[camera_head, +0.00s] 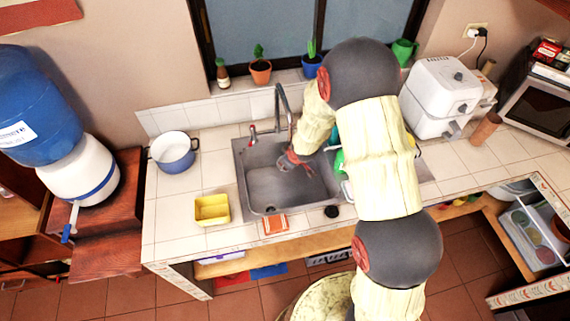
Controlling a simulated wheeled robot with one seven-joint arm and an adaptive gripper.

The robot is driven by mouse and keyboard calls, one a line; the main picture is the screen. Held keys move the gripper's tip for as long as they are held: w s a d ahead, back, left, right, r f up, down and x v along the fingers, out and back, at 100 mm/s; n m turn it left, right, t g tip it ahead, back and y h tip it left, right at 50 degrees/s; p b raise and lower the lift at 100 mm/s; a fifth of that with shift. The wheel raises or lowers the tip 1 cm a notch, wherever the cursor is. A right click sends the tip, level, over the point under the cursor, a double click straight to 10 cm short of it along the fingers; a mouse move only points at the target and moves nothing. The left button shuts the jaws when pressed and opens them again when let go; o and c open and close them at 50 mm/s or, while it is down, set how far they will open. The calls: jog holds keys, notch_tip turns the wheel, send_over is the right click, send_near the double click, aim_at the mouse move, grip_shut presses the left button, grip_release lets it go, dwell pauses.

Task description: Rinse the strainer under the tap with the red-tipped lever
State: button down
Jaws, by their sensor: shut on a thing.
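The metal sink (275,203) is set in the white tiled counter. The tap (283,95) rises at its back edge, its spout curving over the basin. The red-tipped lever (252,129) stands left of the tap's base. My gripper (288,161) is inside the sink area, below and near the tap, shut on a small greyish thing that looks like the strainer (283,164). Most of the strainer is hidden or too small to make out. I see no clear water stream. My arm covers the right part of the sink.
A blue-white pot (174,153) and a yellow container (212,209) stand left of the sink. An orange sponge (275,224) and a small black round thing (331,211) lie at the front edge. Potted plants (260,70) line the sill. Green dishes (339,162) show behind my arm.

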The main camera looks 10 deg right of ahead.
jog(key=shift+s+a+f+b, duration=0.1)
jog(key=shift+s+a+b, duration=0.2)
jog(key=shift+b, duration=0.3)
jog(key=s+a+b, duration=0.3)
jog(key=s+b, duration=0.3)
jog(key=b, duration=0.1)
jog(key=shift+s+a, duration=0.15)
jog(key=shift+a, duration=0.1)
jog(key=shift+r, duration=0.2)
dwell(0.9)
jog(key=s+a+r+b, duration=0.2)
jog(key=s+r, duration=0.2)
jog(key=shift+s+a+b, duration=0.15)
jog(key=shift+a+b, duration=0.15)
jog(key=shift+b, duration=0.05)
dwell(0.3)
dwell(0.7)
